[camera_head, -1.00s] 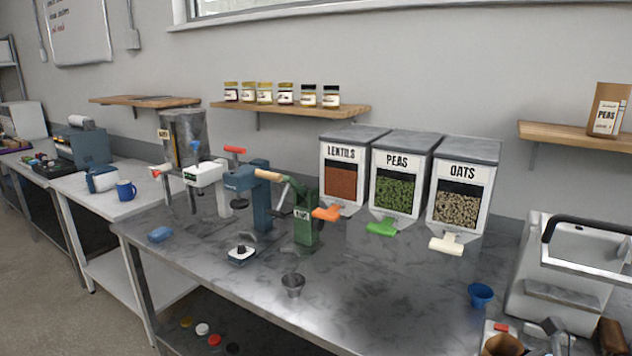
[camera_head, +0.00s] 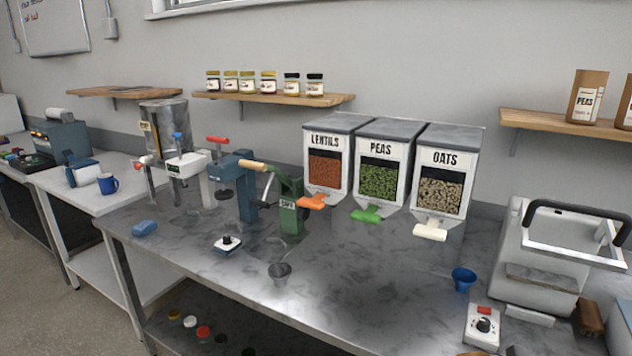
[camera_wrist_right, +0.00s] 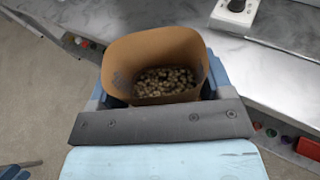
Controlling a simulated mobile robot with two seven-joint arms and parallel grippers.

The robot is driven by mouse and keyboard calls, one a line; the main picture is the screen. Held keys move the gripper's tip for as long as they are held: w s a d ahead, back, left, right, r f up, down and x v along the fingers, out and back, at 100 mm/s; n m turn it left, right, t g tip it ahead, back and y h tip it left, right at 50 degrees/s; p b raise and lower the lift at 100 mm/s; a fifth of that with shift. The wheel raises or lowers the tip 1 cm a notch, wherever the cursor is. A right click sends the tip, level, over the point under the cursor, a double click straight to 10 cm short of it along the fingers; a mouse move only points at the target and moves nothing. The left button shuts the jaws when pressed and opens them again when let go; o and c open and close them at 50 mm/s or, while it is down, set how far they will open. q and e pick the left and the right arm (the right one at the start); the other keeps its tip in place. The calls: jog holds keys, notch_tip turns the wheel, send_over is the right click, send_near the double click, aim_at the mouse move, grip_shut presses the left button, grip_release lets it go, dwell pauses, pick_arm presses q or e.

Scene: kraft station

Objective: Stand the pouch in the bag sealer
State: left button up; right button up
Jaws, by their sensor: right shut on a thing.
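The open brown paper pouch (camera_wrist_right: 130,62) is upright in the right wrist view, with pale brown bits inside. My right gripper (camera_wrist_right: 160,92) is shut on it, with blue fingers at its two sides. In the head view only the pouch's rim (camera_head: 474,353) shows at the bottom edge, in front of the bench. The bag sealer (camera_head: 535,250) appears to be the pale machine with a black handle at the right of the bench. A white control box (camera_head: 483,326) with a black knob stands beside it. My left gripper is not clearly visible.
Lentil, pea and oat dispensers (camera_head: 390,165) line the back. A brown block (camera_head: 590,317) lies at the right. The bench middle (camera_head: 370,290) is mostly clear.

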jog(key=a, duration=0.5)
notch_tip(320, 180, up, 8)
jog(key=p, duration=0.7)
jog(key=shift+a, duration=0.2)
